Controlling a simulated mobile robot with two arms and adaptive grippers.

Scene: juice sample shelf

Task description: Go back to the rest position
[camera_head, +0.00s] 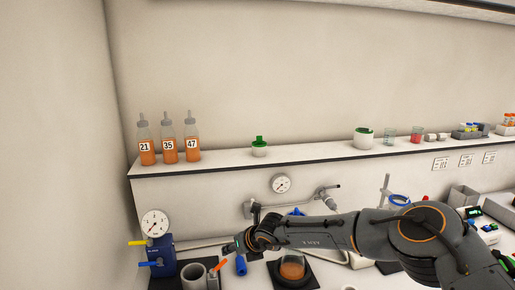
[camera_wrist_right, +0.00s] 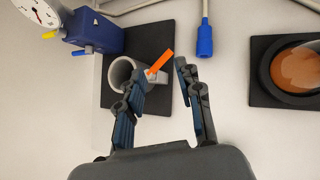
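My right gripper (camera_wrist_right: 164,72) is open, its two fingers apart in the right wrist view. The orange handle (camera_wrist_right: 160,62) of a grey cylindrical holder (camera_wrist_right: 122,72) shows by the fingertips; I cannot tell if they touch. In the head view my right arm reaches in from the right, its gripper (camera_head: 243,242) low over the bench near this holder (camera_head: 193,276). Three orange juice bottles stand upright on the shelf, labelled 21 (camera_head: 146,146), 35 (camera_head: 168,145) and 47 (camera_head: 191,144). My left gripper is not in view.
A blue gauge device (camera_head: 160,256) stands left of the holder. A glass with orange liquid (camera_head: 292,268) sits on a black base below my forearm. A tap (camera_head: 327,198) is on the wall behind. The shelf (camera_head: 225,162) carries a green-topped container (camera_head: 259,147) and several vessels.

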